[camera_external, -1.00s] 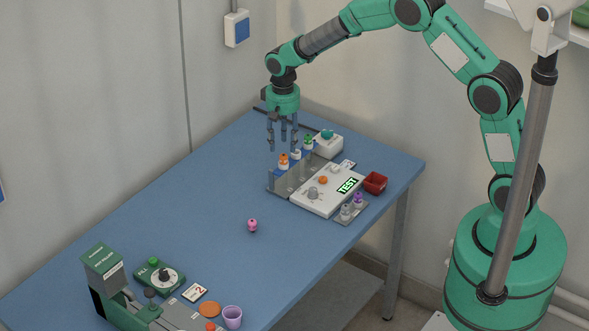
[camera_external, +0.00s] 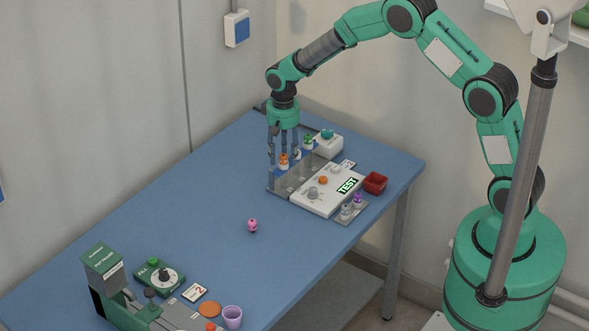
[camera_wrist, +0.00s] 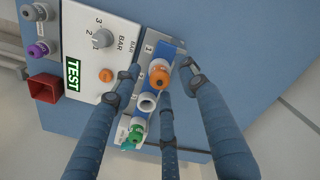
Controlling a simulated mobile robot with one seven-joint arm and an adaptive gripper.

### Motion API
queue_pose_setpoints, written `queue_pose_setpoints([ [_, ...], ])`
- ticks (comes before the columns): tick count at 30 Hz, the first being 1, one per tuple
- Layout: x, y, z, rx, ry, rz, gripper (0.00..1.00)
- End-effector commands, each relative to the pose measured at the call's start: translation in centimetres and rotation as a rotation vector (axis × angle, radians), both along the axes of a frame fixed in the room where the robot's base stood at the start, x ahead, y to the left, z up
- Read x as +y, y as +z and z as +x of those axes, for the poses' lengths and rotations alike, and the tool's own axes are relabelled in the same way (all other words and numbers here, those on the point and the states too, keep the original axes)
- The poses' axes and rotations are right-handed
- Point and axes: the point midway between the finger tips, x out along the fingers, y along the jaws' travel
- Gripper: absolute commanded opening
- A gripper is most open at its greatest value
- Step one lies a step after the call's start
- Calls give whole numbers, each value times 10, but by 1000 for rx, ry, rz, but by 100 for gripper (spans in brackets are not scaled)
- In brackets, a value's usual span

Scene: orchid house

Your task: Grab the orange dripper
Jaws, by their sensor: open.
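The orange dripper (camera_external: 284,161) stands in the near-left end of a rack with a blue top. In the wrist view the orange dripper (camera_wrist: 159,77) shows from above, beside a white one (camera_wrist: 148,102) and a green one (camera_wrist: 138,130) in the same row. My gripper (camera_external: 284,153) is open and points down over that end of the rack. In the wrist view its fingers (camera_wrist: 161,80) are spread on different sides of the orange dripper. I cannot tell whether any finger touches it. The dripper's lower part is hidden by the rack.
A white test panel (camera_external: 325,194) stands right beside the rack, with a red bin (camera_external: 375,182) and a small tray of grey and purple drippers (camera_external: 351,208) next to it. A pink piece (camera_external: 252,226) lies alone on the blue table.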

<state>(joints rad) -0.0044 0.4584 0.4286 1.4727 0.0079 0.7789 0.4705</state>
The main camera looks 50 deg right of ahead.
Motion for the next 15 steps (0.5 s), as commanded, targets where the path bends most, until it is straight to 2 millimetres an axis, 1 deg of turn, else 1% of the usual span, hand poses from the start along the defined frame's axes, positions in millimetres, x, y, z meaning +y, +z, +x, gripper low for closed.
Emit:
queue_pose_setpoints([
  [13, 0, 0, 0, 0, 0, 0, 43],
  [14, 0, 0, 0, 0, 0, 0, 41],
  [15, 0, 0, 0, 0, 0, 0, 33],
])
